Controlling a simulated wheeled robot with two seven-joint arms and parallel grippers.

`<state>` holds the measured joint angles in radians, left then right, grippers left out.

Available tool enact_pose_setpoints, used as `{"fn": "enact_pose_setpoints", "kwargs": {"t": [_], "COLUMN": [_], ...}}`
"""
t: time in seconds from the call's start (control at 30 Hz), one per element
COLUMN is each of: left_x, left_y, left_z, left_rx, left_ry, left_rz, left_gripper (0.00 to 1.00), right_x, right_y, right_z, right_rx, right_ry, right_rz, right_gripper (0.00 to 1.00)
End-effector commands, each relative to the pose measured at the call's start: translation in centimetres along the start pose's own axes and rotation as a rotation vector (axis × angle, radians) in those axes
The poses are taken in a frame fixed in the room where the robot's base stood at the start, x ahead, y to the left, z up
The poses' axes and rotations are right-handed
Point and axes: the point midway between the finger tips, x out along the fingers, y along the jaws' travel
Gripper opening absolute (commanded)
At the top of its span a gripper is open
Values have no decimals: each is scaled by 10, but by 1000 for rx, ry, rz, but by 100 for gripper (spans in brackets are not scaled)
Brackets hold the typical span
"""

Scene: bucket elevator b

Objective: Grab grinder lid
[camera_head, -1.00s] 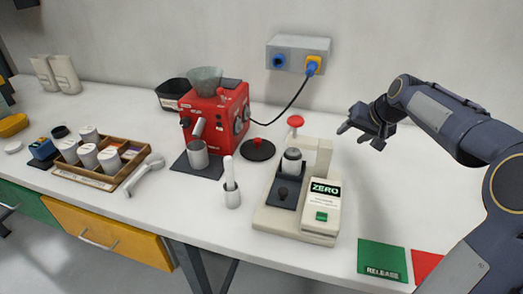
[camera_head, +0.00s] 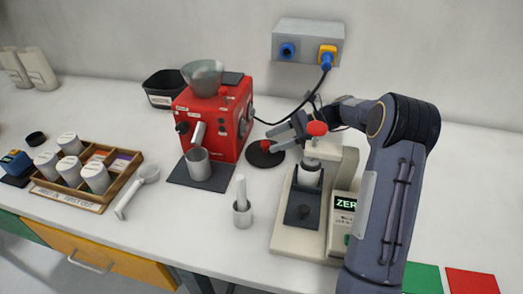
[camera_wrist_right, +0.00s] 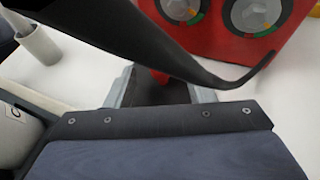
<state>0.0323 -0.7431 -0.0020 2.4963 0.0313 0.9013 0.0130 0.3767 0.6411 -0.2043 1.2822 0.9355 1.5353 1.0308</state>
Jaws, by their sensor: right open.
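The grinder lid is a black disc with a red knob (camera_head: 265,152), lying on the white table right of the red grinder (camera_head: 215,115). The grinder's top carries a grey hopper (camera_head: 203,76) with no lid on it. My right gripper (camera_head: 278,142) is open, with its fingers close to the knob from the right. In the right wrist view the red knob (camera_wrist_right: 160,76) shows between the two grey fingers, with the dark disc (camera_wrist_right: 158,93) beneath. Whether the fingers touch the knob I cannot tell. My left gripper is not in view.
A black cable (camera_head: 291,106) runs from the wall socket past the gripper; it crosses the wrist view close up. A beige scale and press (camera_head: 283,226) stands just below my right arm. A cup with a white handle (camera_head: 242,217) stands left of it.

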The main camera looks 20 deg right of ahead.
Motion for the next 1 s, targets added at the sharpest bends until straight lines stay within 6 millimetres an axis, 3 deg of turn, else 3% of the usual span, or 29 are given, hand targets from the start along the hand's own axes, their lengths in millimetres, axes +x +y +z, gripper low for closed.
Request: {"fn": "enact_pose_setpoints", "kwargs": {"t": [0.33, 0.67, 1.0], "left_x": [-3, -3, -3], "left_y": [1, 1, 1], "left_z": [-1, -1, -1], "left_rx": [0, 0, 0], "left_ry": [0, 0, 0], "left_rz": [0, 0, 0], "left_gripper": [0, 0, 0], "right_x": [49, 55, 55], "right_y": [0, 0, 0], "right_z": [-1, -1, -1], "right_rx": [-3, -3, -4], "right_ry": [2, 2, 3], "right_rz": [3, -1, -1], "right_gripper": [49, 48, 3]}}
